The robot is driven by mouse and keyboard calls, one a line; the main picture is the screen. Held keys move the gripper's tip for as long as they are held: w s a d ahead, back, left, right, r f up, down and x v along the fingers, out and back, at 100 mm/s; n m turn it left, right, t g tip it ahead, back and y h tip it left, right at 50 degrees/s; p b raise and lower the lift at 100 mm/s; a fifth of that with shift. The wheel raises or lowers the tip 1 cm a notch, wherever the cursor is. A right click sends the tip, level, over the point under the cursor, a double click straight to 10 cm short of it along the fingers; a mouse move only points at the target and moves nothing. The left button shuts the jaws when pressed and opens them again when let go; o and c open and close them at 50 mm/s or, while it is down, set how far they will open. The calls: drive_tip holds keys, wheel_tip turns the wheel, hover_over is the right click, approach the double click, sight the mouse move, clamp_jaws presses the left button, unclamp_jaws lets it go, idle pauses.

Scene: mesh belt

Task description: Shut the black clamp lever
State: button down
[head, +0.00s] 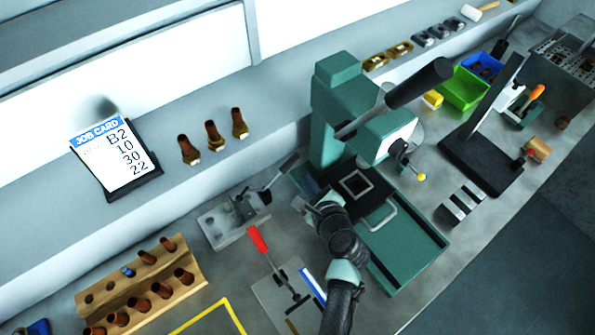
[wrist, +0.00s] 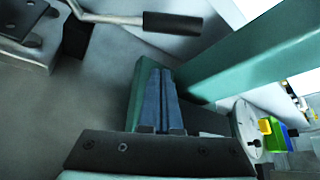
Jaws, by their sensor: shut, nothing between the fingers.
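The black clamp lever (head: 284,172) slants up and to the right from a grey metal clamp (head: 228,222) on the bench, left of the green press. In the wrist view its black grip (wrist: 172,23) is at the top middle, on a bent metal arm, and part of the clamp (wrist: 28,32) is at the top left. My gripper (head: 303,206) is right of the clamp and below the lever's grip in the head view. In the wrist view its fingers (wrist: 160,72) are shut together and empty, apart from the lever.
The green press (head: 332,115) stands close behind and right of my gripper. A wooden rack (head: 130,298) of brown parts stands at the lower left. A job card (head: 115,158) leans at the back.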

drive_tip(key=a+r+p, duration=0.1)
drive_tip(key=r+p, duration=0.1)
drive_tip(key=shift+w+a+r+p, duration=0.1)
drive_tip(key=shift+w+a+p, duration=0.2)
drive_tip(key=shift+a, duration=0.1)
drive_tip(key=shift+s+a+r+p, duration=0.2)
drive_tip(key=shift+a+r+p, duration=0.1)
drive_tip(key=shift+r, duration=0.1)
